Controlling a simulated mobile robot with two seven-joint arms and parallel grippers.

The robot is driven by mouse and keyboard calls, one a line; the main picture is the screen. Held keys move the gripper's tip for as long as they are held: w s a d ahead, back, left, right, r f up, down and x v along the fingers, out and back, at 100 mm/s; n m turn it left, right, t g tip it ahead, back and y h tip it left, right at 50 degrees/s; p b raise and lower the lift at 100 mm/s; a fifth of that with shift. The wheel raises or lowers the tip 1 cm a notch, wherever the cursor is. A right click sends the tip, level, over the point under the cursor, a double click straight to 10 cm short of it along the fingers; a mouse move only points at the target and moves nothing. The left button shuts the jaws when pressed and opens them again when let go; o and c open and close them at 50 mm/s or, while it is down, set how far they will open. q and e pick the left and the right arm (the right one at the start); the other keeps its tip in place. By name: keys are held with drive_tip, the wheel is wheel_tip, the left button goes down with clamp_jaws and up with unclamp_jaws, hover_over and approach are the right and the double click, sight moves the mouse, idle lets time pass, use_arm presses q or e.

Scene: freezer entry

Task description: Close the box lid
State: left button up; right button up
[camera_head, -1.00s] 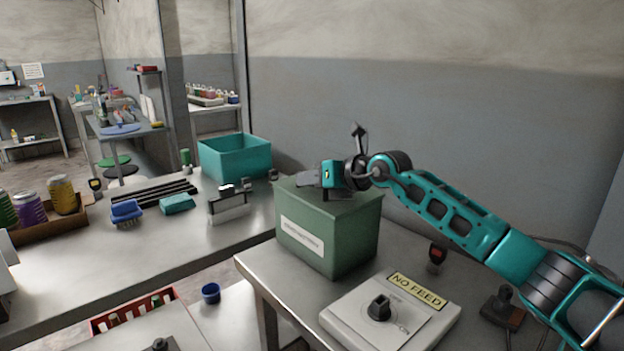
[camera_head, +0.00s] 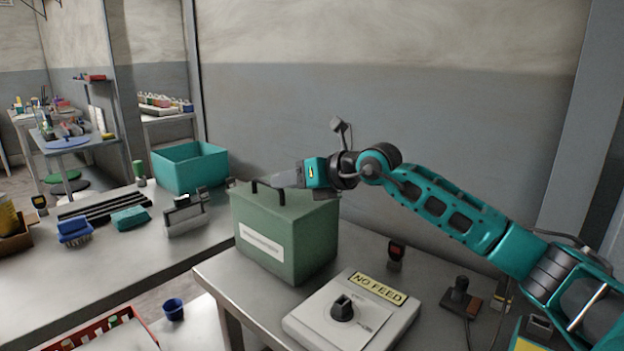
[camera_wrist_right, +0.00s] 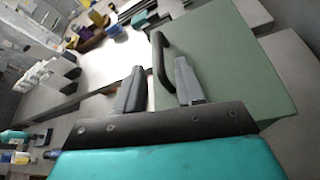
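The green box (camera_head: 305,247) with a white label stands on the metal table. Its green lid (camera_head: 300,207) looks flat on top, with no clear gap. A black handle (camera_head: 268,187) stands on the lid near its left side. My right gripper (camera_head: 285,180) is above the lid, just right of the handle. In the right wrist view, my right gripper's (camera_wrist_right: 158,85) fingers are apart, and the handle (camera_wrist_right: 160,55) shows between them; I cannot tell if they touch it. The lid surface (camera_wrist_right: 228,60) extends to the right there. My left gripper is not in view.
A white "NO FEED" dial unit (camera_head: 352,312) stands in front of the box on the table. A teal bin (camera_head: 190,168), brush (camera_head: 74,232) and teal block (camera_head: 131,219) are on the left bench. A wall (camera_head: 400,110) stands behind.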

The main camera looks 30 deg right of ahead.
drive_tip(key=v, duration=0.6)
drive_tip(key=shift+b, duration=0.4)
